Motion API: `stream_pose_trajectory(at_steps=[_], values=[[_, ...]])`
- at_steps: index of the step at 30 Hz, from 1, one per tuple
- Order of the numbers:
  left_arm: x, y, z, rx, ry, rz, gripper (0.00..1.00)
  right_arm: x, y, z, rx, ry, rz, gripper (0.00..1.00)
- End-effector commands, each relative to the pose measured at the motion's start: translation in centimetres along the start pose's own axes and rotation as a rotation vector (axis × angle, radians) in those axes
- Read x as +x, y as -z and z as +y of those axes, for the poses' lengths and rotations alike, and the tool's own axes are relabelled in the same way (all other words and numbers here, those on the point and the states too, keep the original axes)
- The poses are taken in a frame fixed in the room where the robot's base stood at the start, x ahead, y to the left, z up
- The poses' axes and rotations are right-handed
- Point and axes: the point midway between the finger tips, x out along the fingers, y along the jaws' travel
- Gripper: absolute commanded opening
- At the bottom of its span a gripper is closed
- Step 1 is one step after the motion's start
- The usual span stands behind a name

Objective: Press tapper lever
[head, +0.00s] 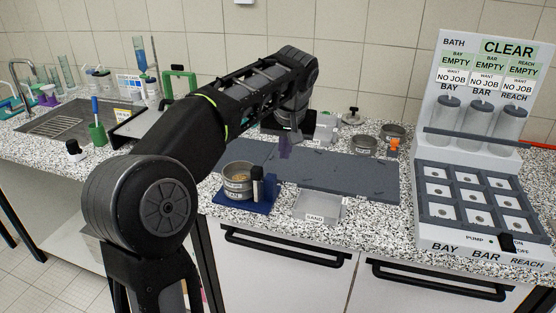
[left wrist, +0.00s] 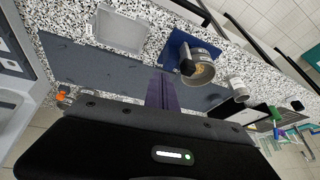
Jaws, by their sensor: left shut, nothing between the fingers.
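A blue base (head: 245,204) stands on the counter left of centre in the head view, with a round metal sieve (head: 237,178) on it. A black upright piece (head: 257,181) stands at the sieve's right side; I cannot tell whether it is the tapper lever. The left wrist view also shows the blue base (left wrist: 178,42), the sieve (left wrist: 201,71) and the black piece (left wrist: 187,67). My left gripper (head: 286,151), with purple fingers, is shut and empty above the dark mat, behind and right of the sieve. It also shows in the left wrist view (left wrist: 161,78). My right gripper is out of view.
A clear tray labelled SAND (head: 317,206) sits at the front. The dark mat (head: 350,166) is mostly bare. Small metal pans (head: 365,145) stand behind it. A panel with tubes and a grid of pockets (head: 478,205) stands at right.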

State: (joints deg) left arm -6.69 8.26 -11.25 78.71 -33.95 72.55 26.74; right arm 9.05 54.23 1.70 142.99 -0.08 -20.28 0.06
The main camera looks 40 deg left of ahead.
Motion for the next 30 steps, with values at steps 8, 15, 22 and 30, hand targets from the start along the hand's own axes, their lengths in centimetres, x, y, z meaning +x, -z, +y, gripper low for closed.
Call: stream_pose_trajectory(at_steps=[8, 15, 22, 30], values=[[-2.1, -0.2, 0.7, -0.001, 0.0, -0.001, 0.0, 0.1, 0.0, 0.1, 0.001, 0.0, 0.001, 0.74], [-2.1, -0.2, 0.7, -0.001, 0.0, -0.001, 0.0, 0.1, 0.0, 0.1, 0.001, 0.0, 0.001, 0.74], [-2.1, -0.2, 0.7, -0.001, 0.0, -0.001, 0.0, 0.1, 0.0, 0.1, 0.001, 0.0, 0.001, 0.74], [-0.9, -1.1, 2.2, 0.061, 0.14, 0.005, 0.0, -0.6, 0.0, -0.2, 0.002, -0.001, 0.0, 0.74]])
